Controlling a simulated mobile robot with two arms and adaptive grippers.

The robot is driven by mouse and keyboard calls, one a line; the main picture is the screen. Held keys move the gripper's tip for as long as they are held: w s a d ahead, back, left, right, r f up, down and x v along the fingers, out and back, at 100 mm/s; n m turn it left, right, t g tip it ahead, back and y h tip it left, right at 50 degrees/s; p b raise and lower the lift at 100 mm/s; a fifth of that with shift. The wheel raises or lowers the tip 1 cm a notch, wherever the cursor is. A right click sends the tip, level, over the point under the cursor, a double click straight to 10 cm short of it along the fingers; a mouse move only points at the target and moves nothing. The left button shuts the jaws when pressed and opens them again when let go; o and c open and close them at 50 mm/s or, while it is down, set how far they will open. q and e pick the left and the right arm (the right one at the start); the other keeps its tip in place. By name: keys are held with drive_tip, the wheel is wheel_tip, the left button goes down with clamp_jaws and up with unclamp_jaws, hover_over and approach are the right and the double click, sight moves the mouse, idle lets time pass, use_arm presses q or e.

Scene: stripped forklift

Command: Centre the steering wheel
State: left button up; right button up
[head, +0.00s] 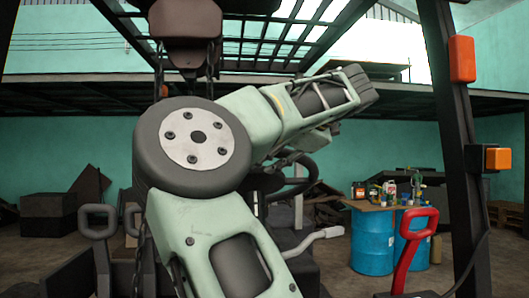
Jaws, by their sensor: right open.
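The steering wheel (312,168) is a dark ring in the middle of the head view. Only part of its rim shows, to the right of my arm; its hub and left side are hidden, so its turn angle cannot be told. My right arm rises from the bottom, bends at a large round joint and reaches up to the right. My right gripper (284,160) is small and dark below the forearm, close to the wheel rim. It is open; whether it touches the rim cannot be told. My left gripper is not in view.
A red-handled lever (414,232) stands at the right, and a pale lever (318,238) at the lower middle. Grey handles (97,221) are at the left. A dark post (458,150) and the overhead guard (270,40) frame the cab. Blue drums (372,243) stand beyond.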

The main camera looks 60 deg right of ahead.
drive_tip(key=shift+w, duration=0.1)
drive_tip(key=shift+a, duration=0.1)
drive_tip(key=shift+a+r, duration=0.1)
drive_tip(key=v, duration=1.1)
drive_tip(key=shift+s, duration=0.45)
drive_tip(key=shift+r, duration=0.1)
